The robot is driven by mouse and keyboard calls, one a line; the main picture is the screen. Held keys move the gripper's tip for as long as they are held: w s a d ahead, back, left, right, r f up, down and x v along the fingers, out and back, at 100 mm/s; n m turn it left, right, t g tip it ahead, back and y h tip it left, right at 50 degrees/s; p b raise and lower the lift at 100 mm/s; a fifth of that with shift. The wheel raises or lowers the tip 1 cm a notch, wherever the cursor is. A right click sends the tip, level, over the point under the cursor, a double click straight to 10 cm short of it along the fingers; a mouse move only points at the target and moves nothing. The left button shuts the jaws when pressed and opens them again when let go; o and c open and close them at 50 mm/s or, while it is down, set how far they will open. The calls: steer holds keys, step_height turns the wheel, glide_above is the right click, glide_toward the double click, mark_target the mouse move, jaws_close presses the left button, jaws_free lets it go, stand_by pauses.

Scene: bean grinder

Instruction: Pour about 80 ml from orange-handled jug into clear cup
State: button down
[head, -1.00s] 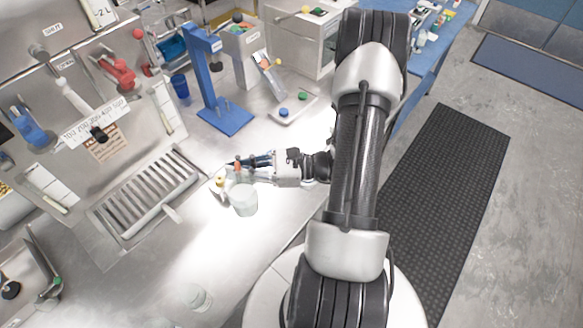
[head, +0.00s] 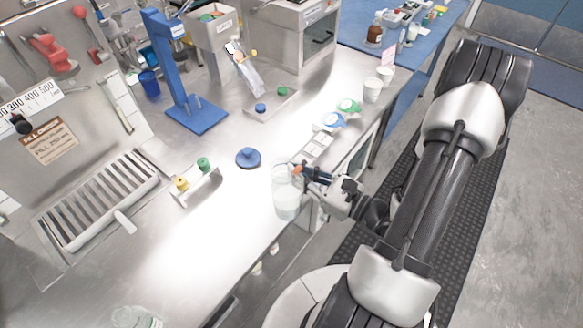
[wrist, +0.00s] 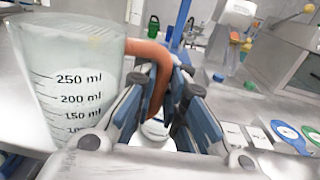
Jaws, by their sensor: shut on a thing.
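The orange-handled jug (head: 287,206) is translucent, with a milky lower part in the head view. In the wrist view the jug (wrist: 75,85) stands nearly upright at the left, with black ml marks up to 250. My gripper (head: 301,171) is shut on its orange handle (wrist: 158,65). The jug is over the counter's front edge; whether it touches the counter is unclear. A clear outline overlaps its upper part, and I cannot tell whether that is its rim or another vessel. A clear cup-like vessel (head: 133,318) stands at the bottom edge of the head view, partly cut off.
A blue round knob piece (head: 248,158) lies left of the jug. A small tray with yellow and green knobs (head: 196,186) is further left. A blue stand (head: 197,116) rises behind. White cups (head: 372,90) stand at the right edge. The front-left counter is largely bare.

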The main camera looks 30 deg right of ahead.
steer(key=shift+w, duration=0.15)
steer(key=shift+w+d+f+m+g, duration=0.2)
steer(key=shift+w+m+g, duration=0.1)
steer(key=shift+m+g, duration=0.35)
steer(key=m+g+p, duration=0.1)
steer(key=g+p, duration=0.1)
steer(key=p, duration=0.1)
steer(key=m+g+p, duration=0.2)
steer(key=p, duration=0.2)
steer(key=w+m+g+p, duration=0.1)
steer(key=m+g+p, duration=0.1)
steer(key=p, duration=0.2)
steer(key=shift+d+r+y, duration=0.25)
steer(key=shift+r+y, duration=0.05)
steer(key=shift+r, duration=0.05)
steer(key=shift+s+a+r+m+g+p, duration=0.15)
steer(key=shift+m+g+p, duration=0.3)
steer(key=shift+p, duration=0.6)
steer(key=shift+f, duration=0.2)
steer(key=shift+s+a+f+g+y+p, duration=0.1)
steer(key=shift+s+a+g+y+p, duration=0.1)
steer(key=shift+s+p, duration=0.15)
steer(key=shift+s+a+f+g+y+p, duration=0.1)
steer(key=shift+s+g+p, duration=0.1)
steer(key=shift+s+p, duration=0.15)
